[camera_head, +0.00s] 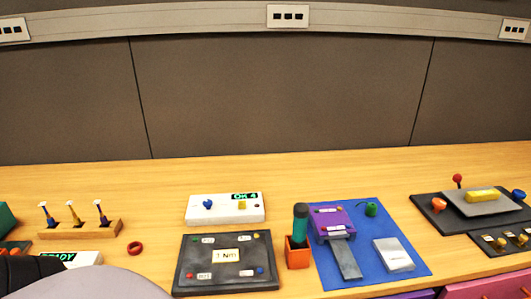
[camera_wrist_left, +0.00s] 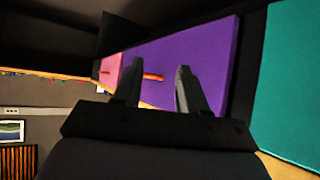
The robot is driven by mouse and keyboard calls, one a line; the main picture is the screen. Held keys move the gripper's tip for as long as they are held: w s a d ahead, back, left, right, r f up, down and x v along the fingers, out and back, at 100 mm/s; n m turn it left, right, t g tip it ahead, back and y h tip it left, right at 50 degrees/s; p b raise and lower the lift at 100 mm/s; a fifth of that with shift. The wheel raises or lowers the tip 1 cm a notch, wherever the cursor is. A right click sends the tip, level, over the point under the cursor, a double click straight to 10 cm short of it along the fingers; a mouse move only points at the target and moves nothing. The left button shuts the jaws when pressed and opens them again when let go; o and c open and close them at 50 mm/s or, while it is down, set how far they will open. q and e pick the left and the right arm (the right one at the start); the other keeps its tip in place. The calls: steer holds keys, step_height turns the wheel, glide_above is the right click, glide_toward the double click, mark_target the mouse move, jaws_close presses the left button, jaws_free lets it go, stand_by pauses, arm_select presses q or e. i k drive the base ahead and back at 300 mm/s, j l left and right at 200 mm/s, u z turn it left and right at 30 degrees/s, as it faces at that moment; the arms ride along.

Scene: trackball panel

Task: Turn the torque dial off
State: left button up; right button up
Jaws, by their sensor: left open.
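A white box (camera_head: 225,211) stands at the middle of the bench with a blue knob (camera_head: 208,204), a yellow block (camera_head: 242,205) and a green display (camera_head: 245,196) that seems to read "ON 4". In front of it lies a dark panel (camera_head: 186,268) with a "1 Nm" label (camera_head: 225,255). No part is plainly marked as the torque dial; the blue knob looks the likeliest. My left gripper (camera_wrist_left: 160,70) is open and empty in the left wrist view, in front of a purple face (camera_wrist_left: 212,50). The head view does not show it. My right gripper is in neither view.
An orange holder (camera_head: 297,254) with a dark green-topped tool stands right of the dark panel, beside a blue mat (camera_head: 335,274). A wooden rack (camera_head: 85,230) and a red ring (camera_head: 135,248) lie to the left. A bar with a red end (camera_wrist_left: 152,77) shows between my left fingers.

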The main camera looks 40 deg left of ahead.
mark_target(207, 204)
steer(key=k+l+u, duration=0.1)
steer(key=u, duration=1.55)
